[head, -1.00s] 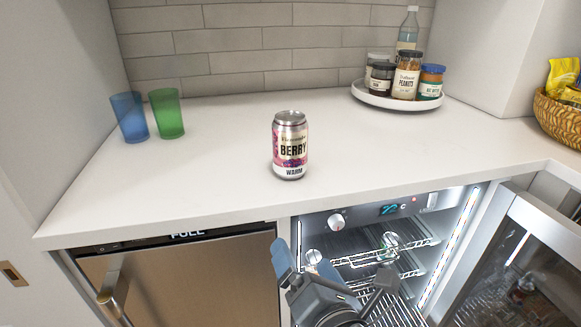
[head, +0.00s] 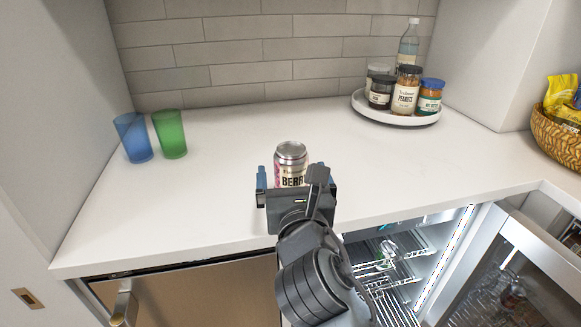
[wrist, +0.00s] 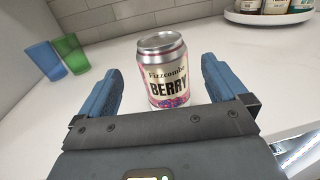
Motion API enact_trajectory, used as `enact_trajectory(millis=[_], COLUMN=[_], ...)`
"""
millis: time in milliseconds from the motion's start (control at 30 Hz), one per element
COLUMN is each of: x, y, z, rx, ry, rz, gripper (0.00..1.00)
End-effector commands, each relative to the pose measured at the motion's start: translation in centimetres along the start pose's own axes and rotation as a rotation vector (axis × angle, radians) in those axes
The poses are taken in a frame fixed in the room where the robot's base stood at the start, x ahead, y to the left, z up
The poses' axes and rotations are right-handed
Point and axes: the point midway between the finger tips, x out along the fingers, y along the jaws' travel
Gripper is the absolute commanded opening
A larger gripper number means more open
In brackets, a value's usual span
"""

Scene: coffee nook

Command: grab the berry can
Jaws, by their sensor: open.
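The berry can (head: 291,160) stands upright on the white counter. It is silver and pink with a label reading BERRY, and my gripper hides its lower part in the head view. In the wrist view the can (wrist: 166,75) stands just ahead, between the lines of the two blue fingers. My gripper (head: 289,180) is open and empty, on the near side of the can. Its fingers (wrist: 163,90) show to the left and right of the can in the wrist view. I cannot tell exactly how far the fingertips reach along the can's sides.
Blue (head: 133,138) and green (head: 170,134) cups stand at the left of the counter (head: 215,190). A round white tray (head: 362,108) with jars and a bottle is at the back right. A basket (head: 556,137) is far right. An open glass-door fridge (head: 385,262) is below.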

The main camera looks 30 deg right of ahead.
Motion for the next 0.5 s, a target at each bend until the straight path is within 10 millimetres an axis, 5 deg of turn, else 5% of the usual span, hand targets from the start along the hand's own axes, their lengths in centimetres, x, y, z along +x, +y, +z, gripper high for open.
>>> enact_trajectory(millis=[500], x=[6.2], y=[-0.3], z=[0.8], rx=[0.002], ry=[0.0], rz=[0.0], gripper=[0.99])
